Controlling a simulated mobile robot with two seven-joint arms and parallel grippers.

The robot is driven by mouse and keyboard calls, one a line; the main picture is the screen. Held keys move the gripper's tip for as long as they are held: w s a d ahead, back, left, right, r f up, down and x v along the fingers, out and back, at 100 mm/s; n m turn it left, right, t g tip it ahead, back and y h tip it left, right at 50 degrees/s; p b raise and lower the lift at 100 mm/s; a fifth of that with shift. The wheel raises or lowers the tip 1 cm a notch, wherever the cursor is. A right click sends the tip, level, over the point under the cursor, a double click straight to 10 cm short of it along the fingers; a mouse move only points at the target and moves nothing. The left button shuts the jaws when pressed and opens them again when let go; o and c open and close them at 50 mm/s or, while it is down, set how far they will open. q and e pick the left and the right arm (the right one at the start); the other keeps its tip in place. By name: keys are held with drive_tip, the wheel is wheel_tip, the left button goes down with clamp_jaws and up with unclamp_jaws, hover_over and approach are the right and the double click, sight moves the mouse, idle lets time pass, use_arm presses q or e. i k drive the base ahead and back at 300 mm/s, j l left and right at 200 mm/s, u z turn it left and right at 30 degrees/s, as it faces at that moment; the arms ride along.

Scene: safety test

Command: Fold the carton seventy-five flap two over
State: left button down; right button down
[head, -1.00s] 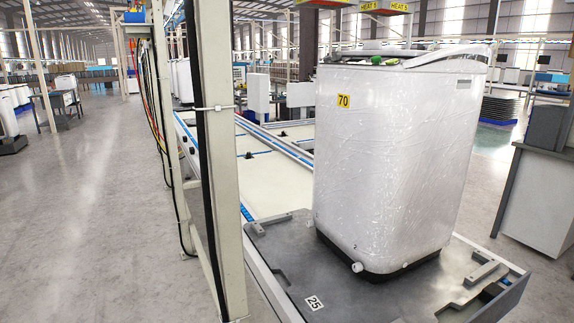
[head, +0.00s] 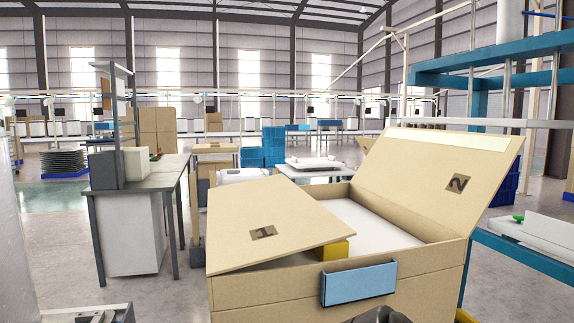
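An open brown carton (head: 330,290) stands close in front at the lower right. No number seventy-five is readable on it. Its flap marked 2 (head: 435,180) stands up and leans outward on the right side. Its flap marked 1 (head: 270,222) slopes inward over the left part of the opening. White contents (head: 372,222) and a yellow piece (head: 333,250) show in the opening. A blue plate (head: 358,284) is on the front wall. A dark rounded part shows at the bottom edge, too cut off to identify. Neither gripper can be made out.
A grey workbench (head: 140,178) with a shelf post stands left of the carton. A blue rack (head: 520,250) stands close on the right. A white surface of a tall unit (head: 12,240) fills the left edge. Bare floor lies between the unit and the bench.

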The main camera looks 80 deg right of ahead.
sight(450, 178)
drive_tip(key=z, duration=3.2)
drive_tip(key=i+l, duration=0.15)
drive_tip(key=l, duration=0.15)
drive_tip(key=i+l+u, duration=0.1)
drive_tip(key=l, duration=0.25)
drive_tip(key=i+l, duration=0.2)
drive_tip(key=l, duration=0.15)
drive_tip(key=i+l, duration=0.1)
drive_tip(key=l, duration=0.2)
drive_tip(key=i+l+u, duration=0.1)
drive_tip(key=l, duration=0.25)
drive_tip(key=i, duration=0.05)
